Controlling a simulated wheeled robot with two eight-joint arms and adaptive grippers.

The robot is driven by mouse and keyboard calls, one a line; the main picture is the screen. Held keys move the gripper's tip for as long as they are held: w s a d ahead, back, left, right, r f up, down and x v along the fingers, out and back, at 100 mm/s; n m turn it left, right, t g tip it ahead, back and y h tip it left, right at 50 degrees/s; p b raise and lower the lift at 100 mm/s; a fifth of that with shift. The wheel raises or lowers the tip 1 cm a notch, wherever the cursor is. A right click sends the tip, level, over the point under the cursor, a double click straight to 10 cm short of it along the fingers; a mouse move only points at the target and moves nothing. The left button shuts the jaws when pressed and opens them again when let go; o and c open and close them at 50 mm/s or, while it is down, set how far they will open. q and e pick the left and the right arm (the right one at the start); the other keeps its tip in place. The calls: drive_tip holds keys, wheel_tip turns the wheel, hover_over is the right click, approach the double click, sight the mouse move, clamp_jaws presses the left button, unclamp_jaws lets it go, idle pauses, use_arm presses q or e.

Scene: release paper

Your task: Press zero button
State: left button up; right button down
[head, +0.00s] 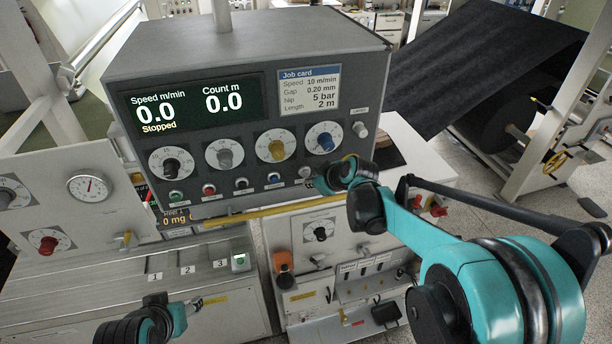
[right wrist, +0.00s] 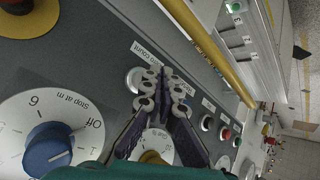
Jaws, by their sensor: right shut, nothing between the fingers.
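The grey control box (head: 240,60) shows Speed 0.0, Count 0.0 and "Stopped" on its display (head: 190,103). A pale round button (head: 306,172) is at the right end of its lower button row. In the right wrist view this button (right wrist: 133,79) sits beside an upside-down label ending in "count" (right wrist: 148,52). My right gripper (head: 322,184) is shut and empty, close by this button. In the right wrist view its fingertips (right wrist: 164,82) overlap the button's edge; contact cannot be told. My left gripper (head: 155,301) is low at the left, its fingers unclear.
Green (head: 176,198), red (head: 209,189), dark (head: 241,184) and blue (head: 274,179) buttons share the row. Several dials sit above it, including one with a blue knob (head: 326,141). A yellow bar (head: 260,213) runs below the box. A black roll (head: 497,120) stands right.

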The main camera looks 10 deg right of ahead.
drive_tip(key=s, duration=0.5)
drive_tip(key=shift+d, duration=0.1)
idle(0.4)
idle(0.6)
drive_tip(key=s+f+m+h+b, duration=0.1)
drive_tip(key=s+f+m+b, duration=0.1)
drive_tip(key=s+f+b, duration=0.6)
drive_tip(key=s+f+m+g+h+b, duration=0.1)
drive_tip(key=s+f+m+b, duration=0.2)
drive_tip(key=s+f+b, duration=0.4)
drive_tip(key=s+f+m+h+b, duration=0.1)
drive_tip(key=s+f+b, duration=0.7)
drive_tip(key=f+b, duration=1.1)
drive_tip(key=shift+s+f+m+g, duration=0.3)
drive_tip(key=shift+s+f+m, duration=0.05)
drive_tip(key=shift+f+m, duration=0.5)
